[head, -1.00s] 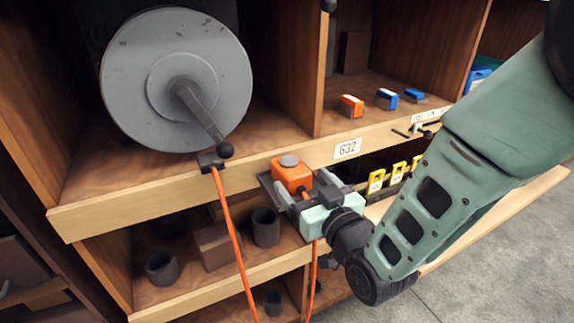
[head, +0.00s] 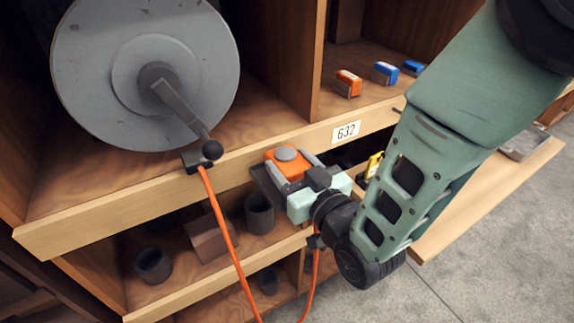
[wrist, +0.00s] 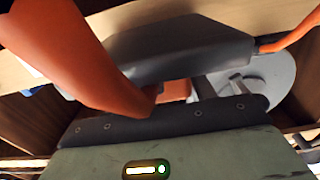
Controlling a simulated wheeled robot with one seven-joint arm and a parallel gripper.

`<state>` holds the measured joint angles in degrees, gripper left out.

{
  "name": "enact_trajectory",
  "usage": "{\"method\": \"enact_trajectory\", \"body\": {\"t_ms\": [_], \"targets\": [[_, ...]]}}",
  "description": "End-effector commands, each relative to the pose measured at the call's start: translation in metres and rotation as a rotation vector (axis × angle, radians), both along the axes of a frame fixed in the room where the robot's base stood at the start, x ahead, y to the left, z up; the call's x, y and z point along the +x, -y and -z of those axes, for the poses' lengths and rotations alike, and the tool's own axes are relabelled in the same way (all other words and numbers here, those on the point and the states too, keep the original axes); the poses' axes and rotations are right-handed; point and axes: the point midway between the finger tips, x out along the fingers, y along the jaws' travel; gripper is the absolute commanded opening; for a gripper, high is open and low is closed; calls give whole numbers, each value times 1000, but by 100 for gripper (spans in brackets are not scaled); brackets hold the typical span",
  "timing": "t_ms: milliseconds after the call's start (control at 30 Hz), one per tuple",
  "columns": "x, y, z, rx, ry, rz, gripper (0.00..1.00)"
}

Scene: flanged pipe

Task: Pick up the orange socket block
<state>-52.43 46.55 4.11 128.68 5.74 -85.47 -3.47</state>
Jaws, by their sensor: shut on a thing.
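The orange socket block (head: 285,168) has a round grey cap on top. In the head view it sits between the fingers of my gripper (head: 288,174), which is shut on it. My gripper is in front of the shelf edge (head: 250,178); a gap between block and edge cannot be judged. In the wrist view, a thick orange cord (wrist: 70,50) crosses the upper left and ends near the dark fingers. A small orange patch (wrist: 178,91) shows between gripper parts, and most of the block is hidden.
A grey reel (head: 95,70) with a crank stands on the left shelf. An orange cord (head: 222,225) hangs from a dark clip (head: 202,160) on the edge. Dark cups (head: 259,214) stand below. Orange (head: 348,83) and blue (head: 385,73) blocks are on the right shelf.

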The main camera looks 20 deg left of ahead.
Motion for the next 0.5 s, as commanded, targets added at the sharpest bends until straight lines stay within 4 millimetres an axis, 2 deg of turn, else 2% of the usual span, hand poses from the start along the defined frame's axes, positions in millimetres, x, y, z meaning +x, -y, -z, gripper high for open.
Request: {"method": "enact_trajectory", "body": {"t_ms": [333, 500], "targets": [[0, 0, -2, 2, 2, 0, 23], [1, 0, -11, 4, 3, 1, 23]]}}
